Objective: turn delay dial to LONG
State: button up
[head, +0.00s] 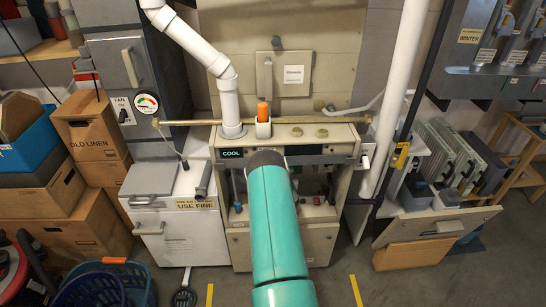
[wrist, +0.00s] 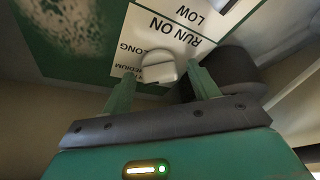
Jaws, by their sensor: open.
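In the wrist view a small pale dial knob (wrist: 158,70) sits on a white label plate (wrist: 150,40), which shows upside down and reads RUN ON, LONG, MEDIUM and LOW. My gripper (wrist: 160,78) is open, one teal finger on each side of the knob. I cannot tell whether the fingers touch it. The knob's pointer and exact setting are not clear. In the head view my teal arm reaches to the front of the cream furnace cabinet (head: 330,140) and hides my gripper and the dial.
In the wrist view a dark rounded part (wrist: 235,66) lies right beside the right finger. In the head view a COOL display (head: 232,153) and an orange-topped item (head: 263,112) are close to my arm. A white pipe (head: 397,90) stands right; cardboard boxes (head: 92,140) are left.

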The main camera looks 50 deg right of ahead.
jog(key=c, duration=1)
jog(key=shift+o, duration=0.2)
jog(key=shift+w+m+h, duration=0.1)
jog(key=shift+m+h, duration=0.2)
jog(key=shift+m, duration=0.3)
jog(key=m+g+h, duration=0.1)
jog(key=m, duration=0.3)
jog(key=m+g+h, duration=0.1)
jog(key=m+h, duration=0.1)
jog(key=m, duration=0.2)
jog(key=m+g+h, duration=0.1)
jog(key=m+h, duration=0.1)
jog(key=m, duration=0.2)
jog(key=shift+w+a+r+m+g, duration=0.1)
jog(key=shift+w+r+m+g, duration=0.1)
jog(key=shift+m+g, duration=0.2)
jog(key=shift+m, duration=0.3)
jog(key=o, duration=1)
jog(key=shift+f+g, duration=0.15)
jog(key=shift+g, duration=0.15)
jog(key=shift+c, duration=0.2)
jog(key=v, duration=1.4)
